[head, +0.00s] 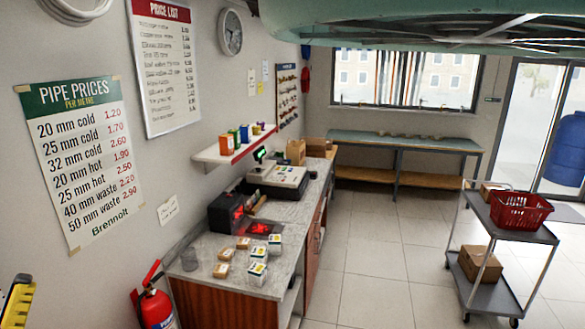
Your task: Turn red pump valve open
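I cannot make out a red pump valve in the head view. My gripper is not in view.
A red fire extinguisher (155,305) stands by the counter (205,290) at lower left. The counter holds a till (280,180) and small boxes. A grey trolley (490,296) with a red basket (518,211) stands at right. The tiled floor (375,250) between them is clear.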

